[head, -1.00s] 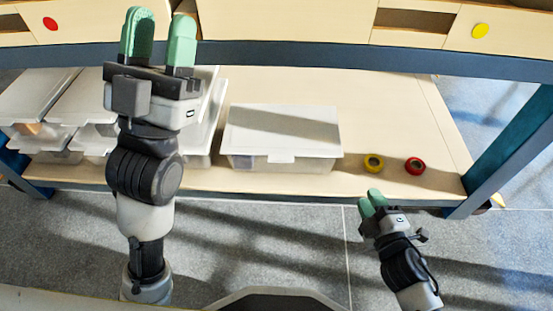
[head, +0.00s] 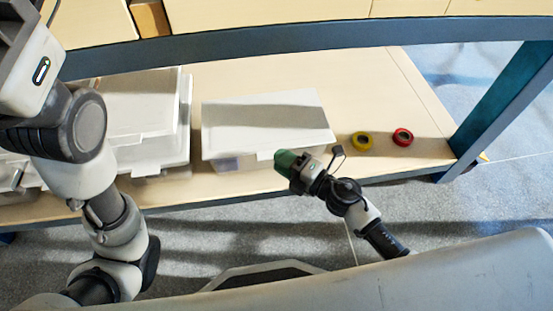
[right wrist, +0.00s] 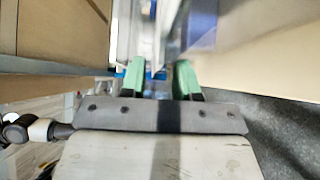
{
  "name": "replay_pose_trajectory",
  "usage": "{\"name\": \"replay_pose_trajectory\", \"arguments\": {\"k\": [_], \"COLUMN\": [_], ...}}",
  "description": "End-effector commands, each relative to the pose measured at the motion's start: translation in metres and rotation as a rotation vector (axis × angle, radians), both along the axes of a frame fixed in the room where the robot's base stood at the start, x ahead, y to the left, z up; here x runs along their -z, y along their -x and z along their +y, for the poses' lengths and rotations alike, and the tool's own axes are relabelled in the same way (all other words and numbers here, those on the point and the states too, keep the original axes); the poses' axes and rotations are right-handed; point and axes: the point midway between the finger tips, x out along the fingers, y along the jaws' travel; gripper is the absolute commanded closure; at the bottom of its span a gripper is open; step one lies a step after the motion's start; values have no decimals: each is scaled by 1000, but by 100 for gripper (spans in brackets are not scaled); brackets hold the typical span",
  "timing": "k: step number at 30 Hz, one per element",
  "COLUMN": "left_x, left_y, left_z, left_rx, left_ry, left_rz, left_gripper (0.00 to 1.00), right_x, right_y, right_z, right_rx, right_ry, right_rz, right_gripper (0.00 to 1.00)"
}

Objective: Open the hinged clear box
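The clear box (head: 268,118) sits on the lower shelf near its front edge, with its whitish lid lying flat and looking closed. My right gripper (head: 283,160) is at the box's front side, just below the lid's front edge. It hides part of that front. I cannot tell whether it touches the box. In the right wrist view its two green fingers (right wrist: 160,80) stand apart with nothing clearly between them, and the blurred box (right wrist: 200,25) shows ahead. My left arm comes in at the left; its gripper's fingers are outside the picture.
More clear boxes (head: 140,110) stand left of the box on the shelf (head: 365,90). A yellow tape roll (head: 361,142) and a red one (head: 402,137) lie to its right. A blue-grey beam (head: 300,43) crosses above, and a teal post (head: 505,95) stands at the right.

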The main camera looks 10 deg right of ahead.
Motion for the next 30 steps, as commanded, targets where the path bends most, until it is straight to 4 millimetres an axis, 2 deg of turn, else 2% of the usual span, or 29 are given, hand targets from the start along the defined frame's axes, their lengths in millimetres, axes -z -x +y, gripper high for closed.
{"name": "replay_pose_trajectory", "arguments": {"k": [6,14,21,30], "left_x": [-1,-2,-2,-2], "left_y": [4,4,4,4], "left_z": [0,0,0,0], "left_rx": [-1,-1,-1,-1], "left_ry": [-1,-1,-1,-1], "left_rz": [-15,-16,-16,-16], "left_gripper": [57,57,57,57], "right_x": [0,0,0,0], "right_y": [-12,-13,-13,-13], "right_z": [12,13,13,13], "right_rx": [0,1,1,1], "right_ry": [1,0,-1,0], "right_rz": [-1,1,1,1], "right_gripper": [69,69,100,100]}}
